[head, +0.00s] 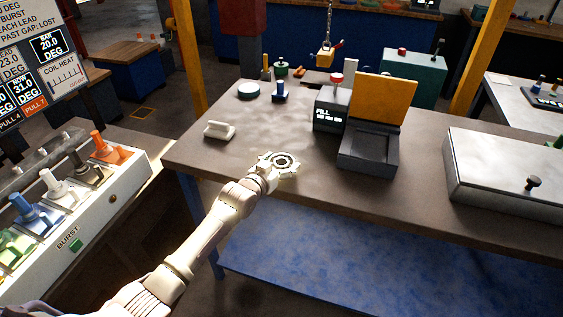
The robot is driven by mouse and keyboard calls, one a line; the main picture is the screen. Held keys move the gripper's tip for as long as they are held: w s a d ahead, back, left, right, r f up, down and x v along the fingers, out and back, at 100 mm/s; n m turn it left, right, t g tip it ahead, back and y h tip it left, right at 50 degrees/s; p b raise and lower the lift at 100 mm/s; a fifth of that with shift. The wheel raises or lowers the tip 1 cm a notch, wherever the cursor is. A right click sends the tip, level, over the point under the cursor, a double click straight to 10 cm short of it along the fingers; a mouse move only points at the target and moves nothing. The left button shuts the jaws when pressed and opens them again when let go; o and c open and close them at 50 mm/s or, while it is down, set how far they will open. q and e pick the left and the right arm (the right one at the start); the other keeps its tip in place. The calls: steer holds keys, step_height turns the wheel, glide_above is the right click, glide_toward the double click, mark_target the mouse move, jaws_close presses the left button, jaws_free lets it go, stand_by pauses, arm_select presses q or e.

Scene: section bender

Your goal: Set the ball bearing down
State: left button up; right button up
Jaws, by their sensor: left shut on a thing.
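The ball bearing (284,161) is a pale metal ring with a dark ring around its centre. It is at the near-left part of the brown workbench (215,139). My left gripper (267,170) is shut on the near-left side of the bearing. The bearing lies flat, at or just above the bench top; I cannot tell whether it touches. The fingertips are small and partly merge with the ring. My right gripper is not in view.
A dark box with a raised yellow lid (381,98) stands right of the bearing, beside a small display unit (328,112). A white handled block (219,130) lies to the left. A metal case (500,178) fills the right. Bench around the bearing is clear.

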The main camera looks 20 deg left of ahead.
arm_select(q)
steer(key=shift+f, duration=0.1)
steer(key=shift+f, duration=0.15)
steer(key=o, duration=1.4)
